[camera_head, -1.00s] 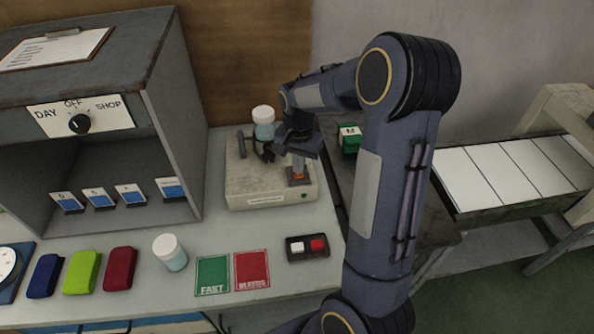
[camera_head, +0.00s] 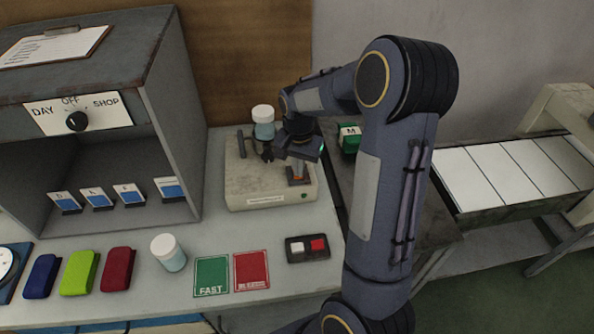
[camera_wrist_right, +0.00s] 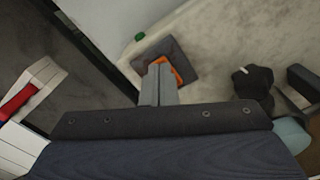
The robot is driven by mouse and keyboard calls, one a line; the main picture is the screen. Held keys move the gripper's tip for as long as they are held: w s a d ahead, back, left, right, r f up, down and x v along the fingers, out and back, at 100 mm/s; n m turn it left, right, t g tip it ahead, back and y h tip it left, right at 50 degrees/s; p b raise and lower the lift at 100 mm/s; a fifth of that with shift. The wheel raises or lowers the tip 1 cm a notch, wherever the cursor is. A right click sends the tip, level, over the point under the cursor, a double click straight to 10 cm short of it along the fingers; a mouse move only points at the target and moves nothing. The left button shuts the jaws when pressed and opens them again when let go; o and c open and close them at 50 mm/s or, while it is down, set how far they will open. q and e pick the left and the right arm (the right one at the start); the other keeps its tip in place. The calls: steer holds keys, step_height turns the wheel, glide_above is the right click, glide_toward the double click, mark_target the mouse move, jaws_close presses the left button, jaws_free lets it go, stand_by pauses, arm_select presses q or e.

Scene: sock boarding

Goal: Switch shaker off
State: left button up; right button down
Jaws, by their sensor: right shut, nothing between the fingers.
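The shaker (camera_head: 240,188) is a worn beige box on the bench, with a jar (camera_head: 264,130) with a white lid held at its back. Its orange switch (camera_wrist_right: 179,73) sits on a dark square plate (camera_wrist_right: 189,61) at the right end of its top. My right gripper (camera_wrist_right: 159,68) is shut and empty, with its fingertips at the orange switch and partly covering it. In the head view the right gripper (camera_head: 297,175) points down onto that plate. I cannot tell whether it presses the switch. A small green lamp (camera_head: 305,195) shows on the shaker's front. My left gripper is not in view.
A dark clamp (camera_wrist_right: 253,84) and post stand on the shaker beside the gripper. A grey cabinet (camera_head: 182,120) with a dial stands left.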

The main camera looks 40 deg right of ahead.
step_height(320, 180, up, 7)
steer(key=p, duration=0.6)
stand_by(0.3)
steer(key=shift+f, duration=0.1)
stand_by(0.3)
steer(key=s+a+r+n+t+y, duration=0.2)
steer(key=s+a+r+n, duration=0.2)
steer(key=s+a, duration=0.4)
steer(key=s+a+r+n+t+y, duration=0.1)
steer(key=s+a+r+n+t, duration=0.2)
steer(key=s+a+r+n, duration=0.2)
steer(key=s+a+n, duration=0.1)
steer(key=s+a, duration=0.2)
steer(key=s, duration=0.4)
steer(key=shift+r+t+y, duration=0.2)
steer(key=shift+t+y, duration=0.1)
steer(key=shift+y, duration=0.1)
